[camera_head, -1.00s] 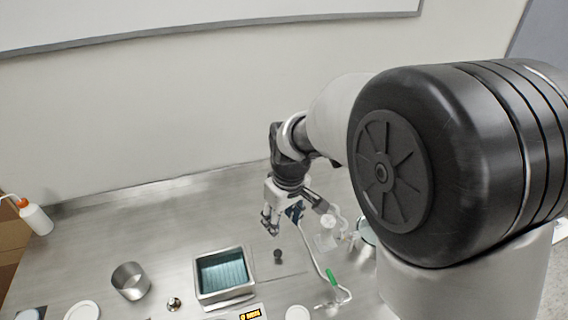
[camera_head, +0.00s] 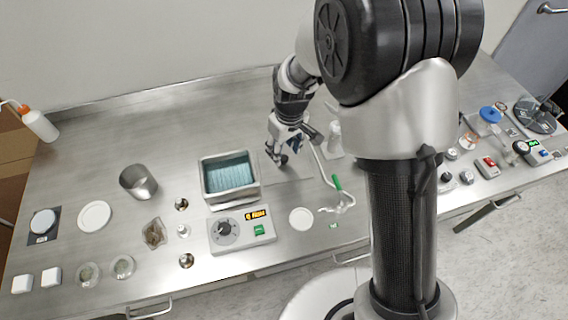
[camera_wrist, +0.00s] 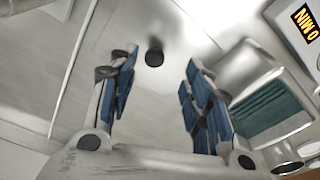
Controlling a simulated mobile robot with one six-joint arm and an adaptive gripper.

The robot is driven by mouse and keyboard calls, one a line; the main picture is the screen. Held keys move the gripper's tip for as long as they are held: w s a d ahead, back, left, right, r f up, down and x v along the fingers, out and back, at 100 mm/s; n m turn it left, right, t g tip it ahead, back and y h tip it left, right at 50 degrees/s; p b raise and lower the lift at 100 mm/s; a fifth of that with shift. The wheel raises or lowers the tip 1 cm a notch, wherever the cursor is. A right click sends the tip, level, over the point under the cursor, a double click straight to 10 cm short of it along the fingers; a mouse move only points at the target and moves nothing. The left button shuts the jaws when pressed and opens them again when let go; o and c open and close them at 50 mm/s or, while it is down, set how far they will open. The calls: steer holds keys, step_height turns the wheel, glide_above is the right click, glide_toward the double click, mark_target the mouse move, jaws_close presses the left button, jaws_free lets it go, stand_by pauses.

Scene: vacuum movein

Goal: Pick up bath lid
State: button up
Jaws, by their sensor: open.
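The bath lid (camera_head: 294,174) looks like a flat steel plate lying on the bench, just right of the water bath (camera_head: 204,187). Its black knob (camera_wrist: 154,54) stands up in the wrist view, with the pale plate (camera_wrist: 185,28) around it. My gripper (camera_head: 277,158) is above the lid, pointing down. In the wrist view my gripper (camera_wrist: 158,64) is open, with blue-padded fingers left and right of the knob's line of sight. Nothing is held. In the head view the knob is hard to tell from my fingers. The bath is uncovered and shows teal water.
A control box (camera_head: 242,231) with a lit display stands in front of the bath. A steel beaker (camera_head: 138,182) is to its left.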

mark_target(284, 157)
steer(key=f+b, duration=0.1)
steer(key=f, duration=0.1)
steer(key=w+f+b, duration=0.1)
steer(key=f, duration=0.2)
steer(key=shift+r, duration=0.1)
jaws_close()
stand_by(0.4)
